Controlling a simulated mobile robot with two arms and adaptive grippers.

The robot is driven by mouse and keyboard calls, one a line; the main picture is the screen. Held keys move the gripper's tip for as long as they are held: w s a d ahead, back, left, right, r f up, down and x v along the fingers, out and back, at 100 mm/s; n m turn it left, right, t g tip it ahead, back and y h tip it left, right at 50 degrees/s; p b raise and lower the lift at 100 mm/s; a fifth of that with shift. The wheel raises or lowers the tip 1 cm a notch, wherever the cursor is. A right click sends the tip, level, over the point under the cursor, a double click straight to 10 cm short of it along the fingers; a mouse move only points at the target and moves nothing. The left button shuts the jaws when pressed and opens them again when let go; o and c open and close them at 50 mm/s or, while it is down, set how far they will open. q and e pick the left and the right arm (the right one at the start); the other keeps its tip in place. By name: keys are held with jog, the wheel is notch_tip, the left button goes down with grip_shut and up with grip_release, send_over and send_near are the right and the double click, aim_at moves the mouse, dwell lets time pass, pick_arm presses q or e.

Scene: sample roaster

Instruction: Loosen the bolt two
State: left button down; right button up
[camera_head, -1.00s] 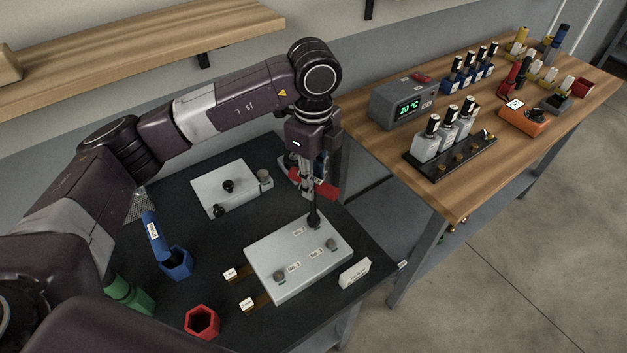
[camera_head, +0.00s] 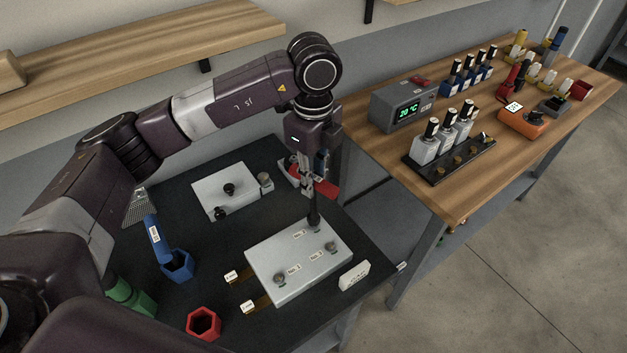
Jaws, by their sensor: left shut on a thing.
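A grey metal plate (camera_head: 274,258) lies on the dark bench mat. It has small labels and bolt heads, one at the front left (camera_head: 280,279) and one at the right (camera_head: 331,247). My left gripper (camera_head: 312,188) points down above the plate's far edge, shut on a tool with a dark lower end (camera_head: 314,217). The tool stands upright, its tip over the bolt position at the far edge. That bolt is hidden under the tip, and I cannot tell how far they engage. The label (camera_head: 299,234) beside it is too small to read surely. My right gripper is not in view.
A red hexagonal holder (camera_head: 203,323) stands at the front. A blue holder (camera_head: 178,266) with a blue-handled tool (camera_head: 156,235) is at the left. Another plate (camera_head: 232,190) lies behind. A white sign (camera_head: 354,275) stands at the plate's right.

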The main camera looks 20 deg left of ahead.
pick_arm(q)
jog(key=shift+r, duration=0.75)
jog(key=shift+r+p, duration=1.7)
jog(key=shift+r, duration=0.85)
jog(key=shift+f, duration=0.1)
